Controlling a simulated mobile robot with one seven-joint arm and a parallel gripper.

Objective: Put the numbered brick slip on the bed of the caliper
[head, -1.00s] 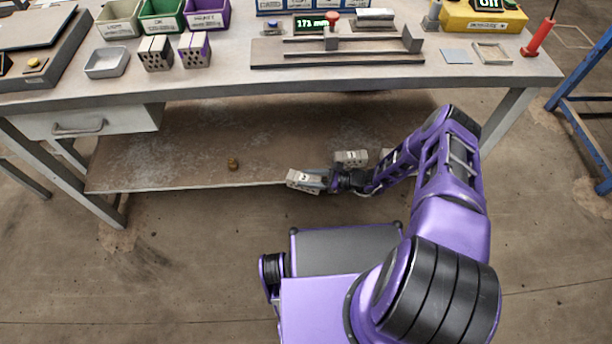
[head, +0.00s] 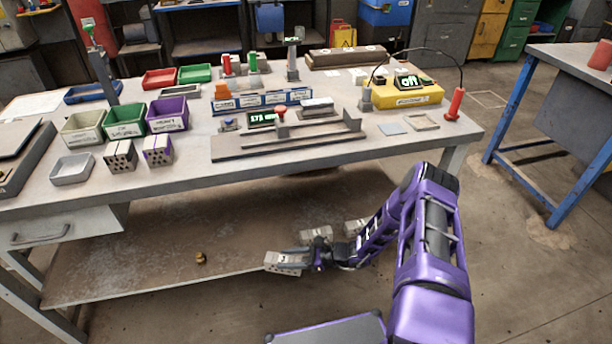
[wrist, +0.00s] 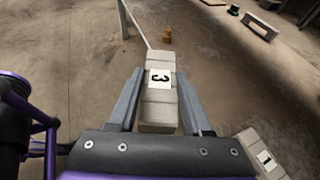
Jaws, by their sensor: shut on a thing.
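My gripper (head: 308,261) is low, by the front edge of the bench's lower shelf. It is shut on a pale grey brick slip (head: 284,262) with a white number label. In the wrist view this slip (wrist: 158,108) shows a "3" and lies between the two fingers of my gripper (wrist: 160,90). I cannot tell whether it touches the shelf. The caliper (head: 285,146), a long grey bed with a rail and upright jaw, stands on the bench top, above and behind my gripper. Its bed looks bare. A small green-lit display (head: 262,119) stands behind it.
Other slips (head: 354,228) lie on the lower shelf (head: 150,255) behind my gripper; one slip (wrist: 264,160) is labelled "1". The bench top (head: 330,172) overhangs them. Bins, hollow bricks (head: 120,156) and a yellow device (head: 408,95) stand around the caliper.

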